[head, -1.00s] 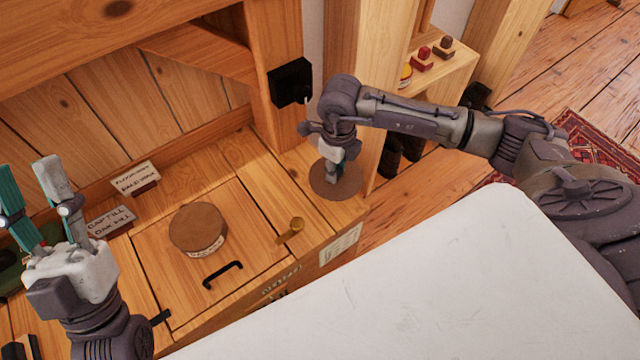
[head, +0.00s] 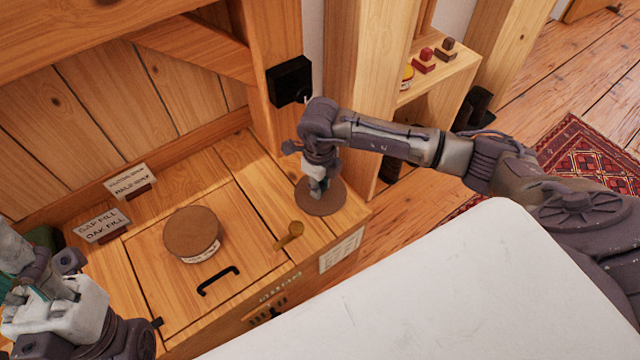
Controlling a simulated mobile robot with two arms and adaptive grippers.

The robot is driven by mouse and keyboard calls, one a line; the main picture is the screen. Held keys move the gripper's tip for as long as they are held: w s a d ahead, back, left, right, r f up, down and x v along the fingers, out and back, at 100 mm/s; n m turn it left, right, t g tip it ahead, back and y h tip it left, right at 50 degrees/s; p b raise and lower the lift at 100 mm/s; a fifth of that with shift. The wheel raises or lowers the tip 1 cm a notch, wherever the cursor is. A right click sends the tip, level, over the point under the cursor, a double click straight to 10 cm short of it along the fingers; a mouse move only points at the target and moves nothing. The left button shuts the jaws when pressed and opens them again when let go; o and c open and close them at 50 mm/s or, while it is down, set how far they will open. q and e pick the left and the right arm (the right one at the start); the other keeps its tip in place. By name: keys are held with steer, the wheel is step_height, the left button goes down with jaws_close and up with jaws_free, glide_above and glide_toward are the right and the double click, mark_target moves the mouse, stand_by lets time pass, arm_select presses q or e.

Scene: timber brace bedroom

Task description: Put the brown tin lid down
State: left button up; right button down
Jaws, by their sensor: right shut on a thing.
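The brown tin lid (head: 333,199) is a flat round disc under my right gripper (head: 318,189). The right gripper points down and is shut on the lid, hiding part of its middle. The lid lies flat over the right end of the wooden chest top; whether it touches the wood I cannot tell. A round tin (head: 192,231) with a brown top and a pale label stands on the chest to the left. My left gripper (head: 38,262) is at the lower left edge, partly cut off; its finger gap is unclear.
The wooden chest top (head: 240,195) has a black handle (head: 218,281) and a brass-coloured piece (head: 289,236) between tin and lid. Two small label cards (head: 129,181) (head: 103,226) stand at the left. A black box (head: 290,81) is on the post behind. A white surface (head: 450,290) fills the front.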

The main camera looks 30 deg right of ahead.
steer(key=c, duration=1)
jaws_free()
steer(key=shift+f, duration=0.1)
steer(key=shift+o, duration=0.2)
